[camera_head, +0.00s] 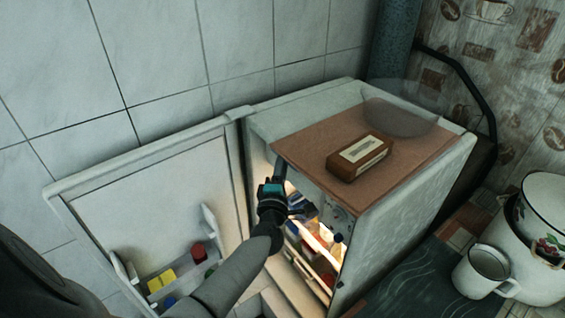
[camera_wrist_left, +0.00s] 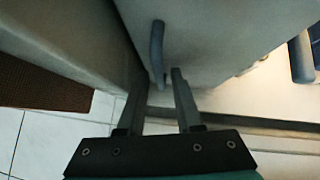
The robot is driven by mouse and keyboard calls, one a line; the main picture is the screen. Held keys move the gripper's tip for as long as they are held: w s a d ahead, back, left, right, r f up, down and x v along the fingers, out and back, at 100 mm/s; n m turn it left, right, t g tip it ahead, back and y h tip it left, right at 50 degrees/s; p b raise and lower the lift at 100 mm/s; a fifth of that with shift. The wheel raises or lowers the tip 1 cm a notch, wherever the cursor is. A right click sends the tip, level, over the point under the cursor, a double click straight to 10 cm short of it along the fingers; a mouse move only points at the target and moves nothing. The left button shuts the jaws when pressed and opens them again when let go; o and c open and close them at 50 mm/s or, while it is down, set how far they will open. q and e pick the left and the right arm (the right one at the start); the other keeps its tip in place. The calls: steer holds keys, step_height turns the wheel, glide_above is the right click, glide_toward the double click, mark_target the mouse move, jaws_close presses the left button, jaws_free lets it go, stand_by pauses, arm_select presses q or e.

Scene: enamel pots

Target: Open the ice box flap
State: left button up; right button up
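The small fridge (camera_head: 408,205) stands with its door (camera_head: 150,190) swung open to the left and its lit inside showing. In the head view my left gripper (camera_head: 281,172) reaches to the upper left of the opening and hides the ice box area. In the left wrist view a pale panel (camera_wrist_left: 215,40), apparently the ice box flap, carries a curved grey-blue handle (camera_wrist_left: 157,45). My left gripper (camera_wrist_left: 158,78) is open, its fingers apart, with the handle's lower end between or just beyond the tips. Contact cannot be told. My right gripper is not in view.
A brown box (camera_head: 360,157) lies on the fridge's brown top (camera_head: 310,150). Food items (camera_head: 318,240) fill the inside, and jars (camera_head: 198,250) sit in the door shelf. A white pot (camera_head: 540,230) and an enamel mug (camera_head: 482,270) stand at the right.

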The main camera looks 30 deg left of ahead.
arm_select(q)
jaws_close()
stand_by(1.2)
